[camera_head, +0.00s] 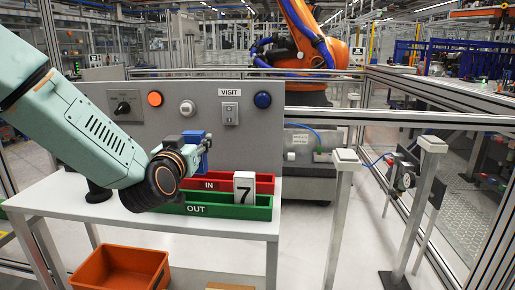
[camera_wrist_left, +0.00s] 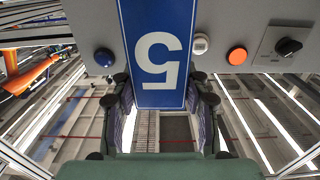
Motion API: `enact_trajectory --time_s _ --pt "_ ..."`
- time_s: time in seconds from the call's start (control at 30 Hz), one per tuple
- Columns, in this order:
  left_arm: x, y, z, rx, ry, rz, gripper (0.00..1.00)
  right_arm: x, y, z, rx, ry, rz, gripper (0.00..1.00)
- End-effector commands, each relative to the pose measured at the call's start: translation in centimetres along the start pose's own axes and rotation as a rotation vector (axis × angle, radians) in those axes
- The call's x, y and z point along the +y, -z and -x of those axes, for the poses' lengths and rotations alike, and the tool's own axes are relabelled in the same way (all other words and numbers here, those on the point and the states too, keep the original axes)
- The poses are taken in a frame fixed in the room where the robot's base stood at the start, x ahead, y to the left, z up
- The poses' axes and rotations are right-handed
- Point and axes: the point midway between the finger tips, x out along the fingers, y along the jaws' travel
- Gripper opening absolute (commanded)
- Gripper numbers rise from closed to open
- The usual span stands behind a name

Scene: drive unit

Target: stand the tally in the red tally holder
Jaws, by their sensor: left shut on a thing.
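The blue tally with a white 5 shows upside down and close up in the left wrist view (camera_wrist_left: 160,45), between the fingers of my left gripper (camera_wrist_left: 160,110). In the head view, my left gripper (camera_head: 196,146) is shut on this tally, and a blue part of it (camera_head: 204,161) shows beside the fingers, mostly hidden by my wrist. The red tally holder (camera_head: 265,183), marked IN, lies just below and behind the gripper. Its left part is hidden by my arm. I cannot tell whether the tally touches the holder. My right gripper is not in view.
A green holder (camera_head: 225,211), marked OUT, is in front of the red one. A white tally with a 7 (camera_head: 244,188) stands upright there. A grey panel (camera_head: 265,130) with knobs and buttons rises behind. An orange bin (camera_head: 120,270) sits below the white table (camera_head: 255,229).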

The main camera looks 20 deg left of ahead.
Motion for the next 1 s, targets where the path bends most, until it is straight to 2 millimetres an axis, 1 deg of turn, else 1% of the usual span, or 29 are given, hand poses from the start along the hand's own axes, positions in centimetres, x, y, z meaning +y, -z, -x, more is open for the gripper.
enact_trajectory --time_s 0.13,0.27,0.37,0.4,0.47,0.6,0.77,0.87,1.0 --pt "-0.1 0.4 0.0 0.001 0.005 0.001 0.13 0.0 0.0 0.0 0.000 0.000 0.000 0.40" --pt "0.5 1.8 0.2 0.004 -0.019 0.001 0.13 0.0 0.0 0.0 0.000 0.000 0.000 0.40" --pt "1.7 3.2 0.8 0.005 -0.066 0.001 0.13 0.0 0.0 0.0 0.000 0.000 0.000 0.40" --pt "2.4 3.6 1.2 0.004 -0.096 0.000 0.13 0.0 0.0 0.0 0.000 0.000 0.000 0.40" --pt "3.7 3.5 2.0 -0.001 -0.147 0.000 0.13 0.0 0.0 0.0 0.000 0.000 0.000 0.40" --pt "5.9 2.2 3.6 -0.004 -0.240 0.001 0.13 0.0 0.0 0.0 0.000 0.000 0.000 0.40" --pt "8.3 -0.4 5.7 -0.007 -0.351 0.003 0.13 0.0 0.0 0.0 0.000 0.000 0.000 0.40" --pt "9.9 -2.8 7.7 -0.011 -0.434 0.004 0.13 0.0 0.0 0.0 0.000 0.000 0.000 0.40" --pt "12.0 -7.0 11.3 -0.013 -0.559 0.007 0.13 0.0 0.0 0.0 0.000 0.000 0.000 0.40"
